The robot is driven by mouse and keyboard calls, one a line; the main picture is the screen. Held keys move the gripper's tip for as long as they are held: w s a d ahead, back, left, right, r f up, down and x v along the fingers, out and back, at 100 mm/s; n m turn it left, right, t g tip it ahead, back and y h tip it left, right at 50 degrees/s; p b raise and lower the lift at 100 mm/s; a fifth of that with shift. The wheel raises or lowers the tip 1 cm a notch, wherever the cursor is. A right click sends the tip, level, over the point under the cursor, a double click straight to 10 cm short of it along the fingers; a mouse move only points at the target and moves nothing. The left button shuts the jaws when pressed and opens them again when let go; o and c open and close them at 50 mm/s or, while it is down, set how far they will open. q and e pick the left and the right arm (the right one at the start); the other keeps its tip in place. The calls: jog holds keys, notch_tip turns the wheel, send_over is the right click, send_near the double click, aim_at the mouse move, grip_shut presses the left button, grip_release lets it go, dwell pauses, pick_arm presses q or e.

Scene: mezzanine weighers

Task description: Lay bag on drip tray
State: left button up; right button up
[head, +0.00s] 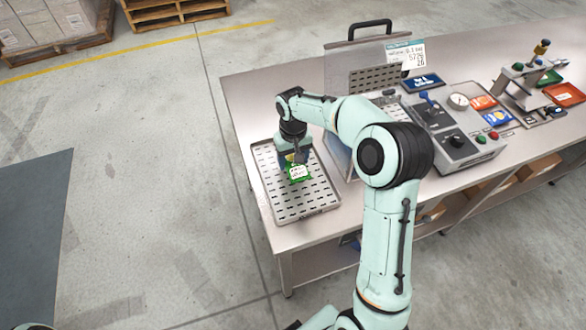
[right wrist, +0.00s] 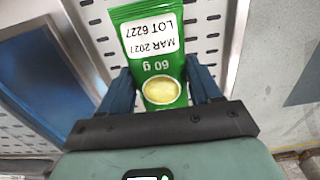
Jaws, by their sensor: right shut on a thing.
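A green bag (head: 300,174) with a white label shows over the slotted metal drip tray (head: 273,184) at the table's left end. My right gripper (head: 298,157) is shut on the bag, above the tray. In the right wrist view, the bag (right wrist: 154,45) sits between both fingers (right wrist: 162,88), its label reading "MAR 2027 LOT 6227" and "60 g". The tray's slots (right wrist: 207,28) show behind it. I cannot tell whether the bag touches the tray. My left gripper is not in view.
Right of the tray, partly behind my right arm, stands a machine with a clear panel (head: 337,152). A control box (head: 458,140) with knobs and a gauge (head: 458,101) is farther right. Red (head: 565,94) and green trays lie beyond. The tray's front part is bare.

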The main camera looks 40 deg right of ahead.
aim_at(293, 166)
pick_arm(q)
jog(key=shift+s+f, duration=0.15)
pick_arm(e)
jog(key=shift+f, duration=2.35)
jog(key=shift+f, duration=0.1)
jog(key=shift+f, duration=0.15)
jog(key=o, duration=1)
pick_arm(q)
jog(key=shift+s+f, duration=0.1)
pick_arm(e)
jog(key=shift+o, duration=0.2)
jog(key=shift+r, duration=0.6)
notch_tip(293, 166, up, 11)
jog(key=shift+r+p, duration=0.1)
jog(key=shift+p, duration=0.35)
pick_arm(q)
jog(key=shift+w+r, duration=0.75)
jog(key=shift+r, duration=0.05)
pick_arm(e)
jog(key=shift+r, duration=0.1)
